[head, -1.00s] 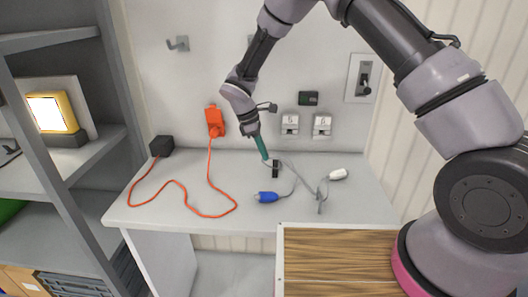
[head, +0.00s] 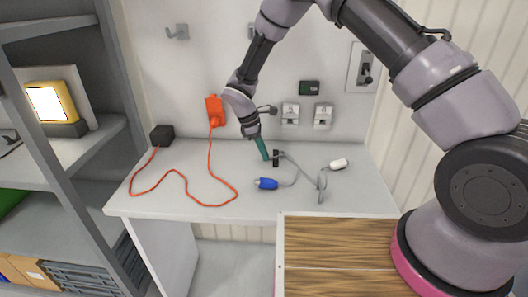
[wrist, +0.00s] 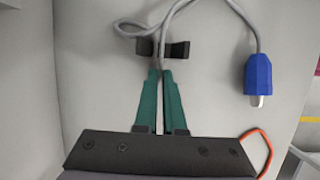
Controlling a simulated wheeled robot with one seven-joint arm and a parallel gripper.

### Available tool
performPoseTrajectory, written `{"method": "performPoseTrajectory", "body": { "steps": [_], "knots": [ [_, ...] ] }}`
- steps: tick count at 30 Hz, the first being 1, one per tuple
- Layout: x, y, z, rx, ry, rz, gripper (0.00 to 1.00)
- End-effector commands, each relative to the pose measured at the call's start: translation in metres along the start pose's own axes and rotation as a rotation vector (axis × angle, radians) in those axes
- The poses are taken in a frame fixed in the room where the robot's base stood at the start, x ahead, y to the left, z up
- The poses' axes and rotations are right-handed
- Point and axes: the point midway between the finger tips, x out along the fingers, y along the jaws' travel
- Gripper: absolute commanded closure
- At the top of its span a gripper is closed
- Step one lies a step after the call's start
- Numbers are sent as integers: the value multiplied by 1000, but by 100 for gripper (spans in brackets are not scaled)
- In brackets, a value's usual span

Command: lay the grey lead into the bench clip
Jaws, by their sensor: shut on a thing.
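My gripper (wrist: 160,72) has green fingers, shut on the grey lead (wrist: 161,33), low over the bench. It also shows in the head view (head: 267,159), beside the clip. The black bench clip (wrist: 180,50) is just beyond the fingertips in the wrist view; in the head view it is a small dark block (head: 276,158). The lead runs from the fingertips between the clip's two dark sides; I cannot tell whether it is seated. Beyond, it loops and leads to a blue plug (wrist: 258,74), which lies on the bench (head: 240,207). A white end (head: 339,163) lies to the right.
An orange cord (head: 183,178) winds over the bench's left part, from a black box (head: 162,135) to an orange plug (head: 215,108) on the wall. Two white sockets (head: 290,115) are on the wall. A wood-topped surface (head: 340,255) stands in front.

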Motion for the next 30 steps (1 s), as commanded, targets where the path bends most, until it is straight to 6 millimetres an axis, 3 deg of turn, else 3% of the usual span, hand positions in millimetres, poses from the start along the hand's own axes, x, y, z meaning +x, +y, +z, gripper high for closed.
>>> {"method": "performPoseTrajectory", "body": {
  "steps": [4, 6, 7, 14, 17, 30],
  "knots": [
    [0, 0, 0, 0, 0, 0, 100],
    [0, 0, 0, 0, 0, 0, 67],
    [0, 0, 0, 0, 0, 0, 58],
    [0, 0, 0, 0, 0, 0, 58],
    [0, 0, 0, 0, 0, 0, 21],
    [-9, 1, 3, 0, 2, 2, 21]
  ]
}}
